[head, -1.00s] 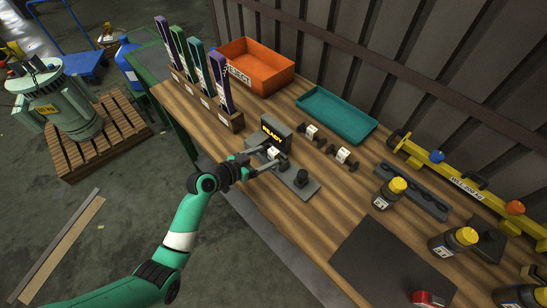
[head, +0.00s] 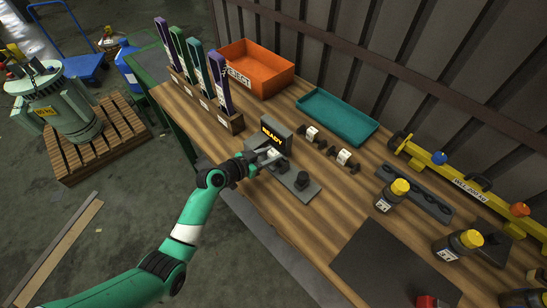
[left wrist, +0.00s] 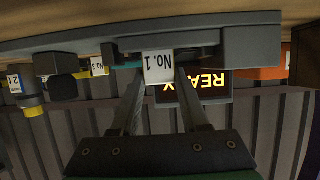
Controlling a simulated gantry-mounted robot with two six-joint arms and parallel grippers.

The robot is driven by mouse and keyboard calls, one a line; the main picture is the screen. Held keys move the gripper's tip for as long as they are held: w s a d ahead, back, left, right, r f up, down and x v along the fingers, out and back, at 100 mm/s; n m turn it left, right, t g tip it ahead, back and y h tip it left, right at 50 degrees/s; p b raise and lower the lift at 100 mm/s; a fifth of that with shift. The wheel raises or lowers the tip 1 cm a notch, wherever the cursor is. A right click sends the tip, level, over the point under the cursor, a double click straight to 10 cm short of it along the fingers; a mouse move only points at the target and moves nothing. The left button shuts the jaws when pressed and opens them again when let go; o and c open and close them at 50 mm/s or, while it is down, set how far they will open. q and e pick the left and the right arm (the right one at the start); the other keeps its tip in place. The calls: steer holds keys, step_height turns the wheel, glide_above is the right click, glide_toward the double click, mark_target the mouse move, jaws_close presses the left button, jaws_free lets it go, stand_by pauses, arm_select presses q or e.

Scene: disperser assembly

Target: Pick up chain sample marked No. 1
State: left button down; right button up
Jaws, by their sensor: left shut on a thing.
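The chain sample marked No. 1 (left wrist: 158,67) shows its white label upright between my finger ends in the left wrist view, which is upside down. In the head view the sample (head: 273,153) sits at the grey test fixture (head: 303,193), in front of the READY display (head: 275,136). My left gripper (head: 264,158) is shut on it, with one finger on each side of the label. The fingers hide part of the sample, and I cannot tell whether it is clear of the fixture. My right gripper is not in view.
Two more chain samples (head: 312,135) (head: 343,157) lie to the right. Behind are a teal tray (head: 352,133) and an orange REJECT bin (head: 274,73). A rack (head: 227,122) of coloured strips stands at left. Bottles with yellow caps (head: 400,186) and a dark mat (head: 385,265) are at right.

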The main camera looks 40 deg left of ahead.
arm_select(q)
steer(key=shift+r, duration=0.15)
step_height(320, 180, up, 18)
steer(key=p, duration=1.1)
steer(key=shift+p, duration=0.35)
